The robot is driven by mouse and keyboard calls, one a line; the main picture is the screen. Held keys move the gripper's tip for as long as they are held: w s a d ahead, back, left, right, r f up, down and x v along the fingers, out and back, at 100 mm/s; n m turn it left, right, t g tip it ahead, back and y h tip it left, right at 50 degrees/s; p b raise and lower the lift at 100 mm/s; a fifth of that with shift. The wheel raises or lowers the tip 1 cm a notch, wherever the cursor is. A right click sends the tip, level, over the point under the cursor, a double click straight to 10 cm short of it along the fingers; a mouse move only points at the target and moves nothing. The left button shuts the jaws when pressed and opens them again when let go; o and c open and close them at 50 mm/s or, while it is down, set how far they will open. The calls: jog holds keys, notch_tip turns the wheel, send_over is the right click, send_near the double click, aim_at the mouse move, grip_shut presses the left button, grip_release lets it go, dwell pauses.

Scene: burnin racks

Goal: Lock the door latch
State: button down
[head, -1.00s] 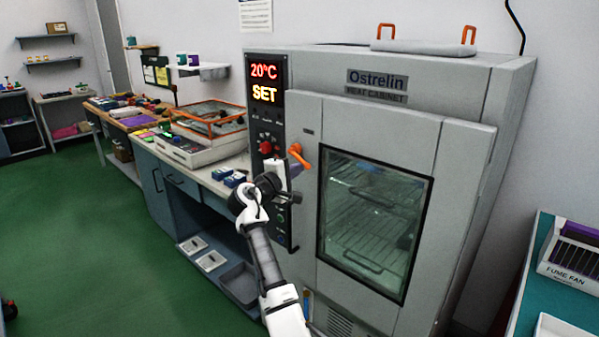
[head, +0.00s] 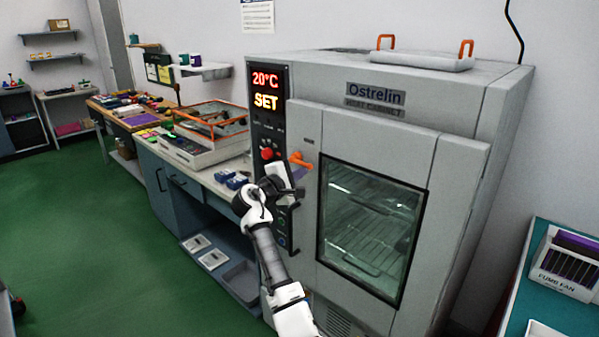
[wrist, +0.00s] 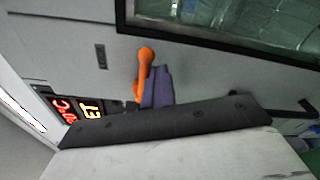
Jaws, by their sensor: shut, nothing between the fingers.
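The grey heat cabinet's door (head: 408,140) has a large window and appears closed. Its orange latch handle (head: 301,160) sits at the door's left edge, near the control panel, and lies close to level, its free end slightly lower on the right. My gripper (head: 300,172) is shut and empty, just below the handle. In the wrist view the orange latch handle (wrist: 144,72) stands beside my purple fingertips (wrist: 160,87), which are against it or very close. The gripper's dark body hides part of the handle's base there.
The control panel (head: 268,128) shows 20°C and SET, with a red knob (head: 266,154) close to my gripper. A workbench with blue boxes (head: 232,181) stands left of the cabinet. A teal table with a fume fan unit (head: 566,265) is at the right.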

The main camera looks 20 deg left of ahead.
jog(key=shift+r, duration=0.15)
jog(key=f, duration=0.1)
jog(key=f+b, duration=0.1)
jog(key=f, duration=0.1)
jog(key=w+f+b, duration=0.1)
jog(key=f, duration=0.1)
jog(key=shift+d, duration=0.3)
jog(key=a+r+b+v, duration=0.1)
jog(key=b+v, duration=0.2)
jog(key=v, duration=0.7)
jog(key=shift+a+r, duration=0.2)
jog(key=shift+r, duration=0.15)
jog(key=shift+a, duration=0.1)
